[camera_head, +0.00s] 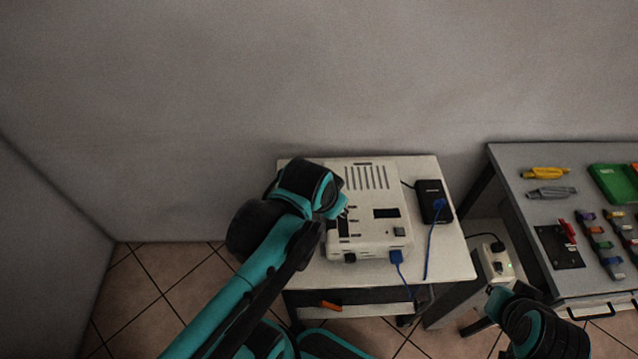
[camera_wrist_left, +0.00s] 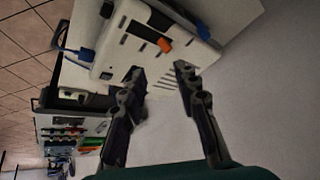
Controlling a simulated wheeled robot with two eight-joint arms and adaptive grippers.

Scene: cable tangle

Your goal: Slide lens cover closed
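A white box-shaped device (camera_head: 368,240) with a slotted top lies on a small white table. My left gripper (camera_head: 343,207) is over its left part and hides some of that side. In the left wrist view the device (camera_wrist_left: 120,58) shows with a small orange tab (camera_wrist_left: 165,45), which may belong to the lens cover; I cannot tell the cover's position. My left gripper (camera_wrist_left: 160,72) is open, its two fingers apart with nothing between them, close to the device and the tab. My right gripper (camera_head: 495,298) is low at the right, away from the device; its fingers are unclear.
A black adapter (camera_head: 433,201) with a blue plug stands on the small table (camera_head: 455,260). A blue plug (camera_head: 397,257) is at the device's front edge. A power strip (camera_head: 496,266) and a grey bench (camera_head: 520,160) with tools and coloured connectors are to the right.

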